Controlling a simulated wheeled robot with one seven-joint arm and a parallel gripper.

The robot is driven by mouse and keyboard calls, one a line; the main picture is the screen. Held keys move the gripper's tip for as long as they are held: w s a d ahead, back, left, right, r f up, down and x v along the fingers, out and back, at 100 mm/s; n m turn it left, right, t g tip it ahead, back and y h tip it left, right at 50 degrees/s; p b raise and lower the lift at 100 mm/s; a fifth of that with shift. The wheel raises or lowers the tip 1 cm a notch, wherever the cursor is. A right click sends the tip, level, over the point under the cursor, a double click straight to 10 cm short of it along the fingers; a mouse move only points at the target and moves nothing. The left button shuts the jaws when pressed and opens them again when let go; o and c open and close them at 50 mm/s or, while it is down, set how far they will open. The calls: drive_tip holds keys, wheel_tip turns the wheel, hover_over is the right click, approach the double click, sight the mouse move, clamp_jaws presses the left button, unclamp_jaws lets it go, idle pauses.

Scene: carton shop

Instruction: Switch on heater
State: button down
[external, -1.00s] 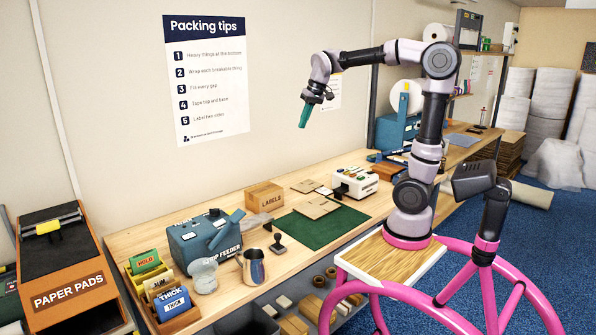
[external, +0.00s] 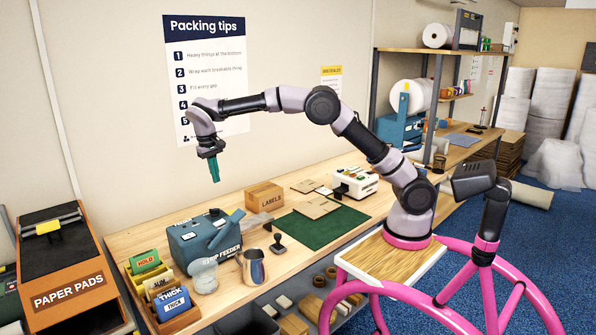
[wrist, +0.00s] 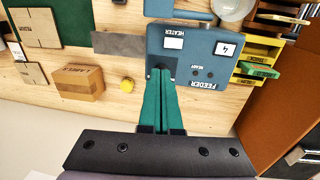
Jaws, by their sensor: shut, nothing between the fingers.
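The heater control is on a blue feeder machine (external: 200,238) on the bench, marked "FEEDER" in the external view. In the wrist view the feeder (wrist: 203,45) shows upside down, with a "HEATER" label beside a white rectangle (wrist: 173,43), two small dark dots marked "READY", and a white square marked 4. My gripper (external: 215,180) has green fingers, pressed together and empty, pointing down above the feeder. In the wrist view the fingertips (wrist: 163,74) overlap a dark spot at the feeder's edge, which they partly hide. I cannot tell whether the heater is on.
A cardboard labels box (external: 264,197) stands right of the feeder. A glass jar (external: 204,275), a metal jug (external: 252,267) and a black stamp (external: 279,247) stand in front. A colored pad rack (external: 160,292) is at left. A green mat (external: 318,228) lies further right.

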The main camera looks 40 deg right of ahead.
sight(223, 221)
drive_tip(key=shift+s+a+f, duration=0.15)
drive_tip(key=shift+a+f, duration=0.25)
drive_tip(key=shift+a, duration=0.1)
drive_tip(key=shift+s+a+f, duration=0.15)
drive_tip(key=shift+a+f, duration=0.25)
drive_tip(key=shift+a, duration=0.1)
drive_tip(key=shift+f, duration=0.15)
drive_tip(key=f, duration=0.4)
drive_tip(key=d+f, duration=0.1)
drive_tip(key=f, duration=0.4)
drive_tip(key=d+f, duration=0.1)
drive_tip(key=f, duration=0.3)
drive_tip(key=shift+f, duration=0.3)
drive_tip(key=shift+d+f, duration=0.2)
drive_tip(key=shift+f+y, duration=0.2)
drive_tip(key=shift+y, duration=0.1)
